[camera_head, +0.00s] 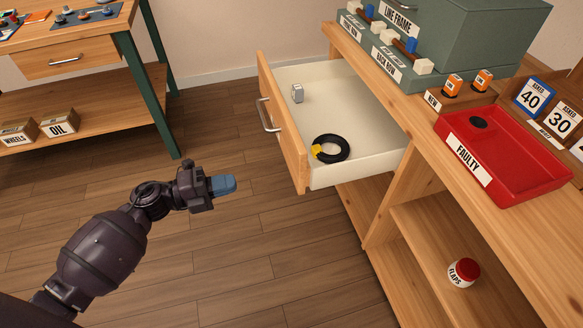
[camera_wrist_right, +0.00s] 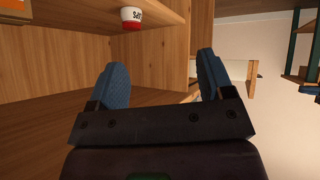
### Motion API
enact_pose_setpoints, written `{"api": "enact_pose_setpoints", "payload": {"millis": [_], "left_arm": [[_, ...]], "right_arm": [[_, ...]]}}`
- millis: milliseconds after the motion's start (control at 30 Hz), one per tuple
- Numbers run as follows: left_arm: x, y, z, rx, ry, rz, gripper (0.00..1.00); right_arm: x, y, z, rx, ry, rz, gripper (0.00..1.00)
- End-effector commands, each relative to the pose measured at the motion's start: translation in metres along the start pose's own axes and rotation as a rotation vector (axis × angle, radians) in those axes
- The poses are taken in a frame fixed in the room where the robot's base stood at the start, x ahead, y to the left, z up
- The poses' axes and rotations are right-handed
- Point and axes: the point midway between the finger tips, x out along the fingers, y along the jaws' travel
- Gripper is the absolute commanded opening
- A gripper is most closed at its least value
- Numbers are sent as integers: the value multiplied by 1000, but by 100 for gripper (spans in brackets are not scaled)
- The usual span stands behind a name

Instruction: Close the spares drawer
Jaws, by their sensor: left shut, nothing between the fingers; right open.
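The spares drawer (camera_head: 345,90) stands pulled out from the wooden bench in the head view. Its wooden front (camera_head: 283,120) carries a metal handle (camera_head: 268,115). Inside lie a black ring with a yellow tag (camera_head: 332,148) and a small grey part (camera_head: 297,93). My left gripper (camera_head: 224,185) is shut and empty, in front of the drawer and apart from its front and handle. My right gripper (camera_wrist_right: 162,85) shows only in the right wrist view, open and empty, facing the bench's wooden shelving.
A red FAULTY tray (camera_head: 530,180) and a green LINE-FRAME case (camera_head: 480,30) stand on the bench top. Another table (camera_head: 85,60) stands at the left. The floor (camera_head: 235,240) before the drawer is clear.

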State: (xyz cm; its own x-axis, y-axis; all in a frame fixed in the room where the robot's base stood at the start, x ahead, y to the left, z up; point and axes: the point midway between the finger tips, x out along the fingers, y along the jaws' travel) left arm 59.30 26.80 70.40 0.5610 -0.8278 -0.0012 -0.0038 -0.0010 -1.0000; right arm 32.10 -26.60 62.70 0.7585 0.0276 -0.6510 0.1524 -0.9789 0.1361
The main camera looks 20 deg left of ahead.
Motion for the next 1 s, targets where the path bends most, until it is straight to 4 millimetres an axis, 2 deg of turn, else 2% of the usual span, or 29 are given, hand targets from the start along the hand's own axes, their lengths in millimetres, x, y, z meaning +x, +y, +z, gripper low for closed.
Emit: {"api": "enact_pose_setpoints", "payload": {"millis": [167,700,1000], "left_arm": [[14,-2,1,5,5,-1,0],[106,0,0,1,3,-3,0],[136,0,0,2,2,-1,0]], "right_arm": [[0,0,-1,-4,4,0,74],[4,-2,0,-28,8,-4,74],[5,-3,-1,-39,14,-4,74]]}}
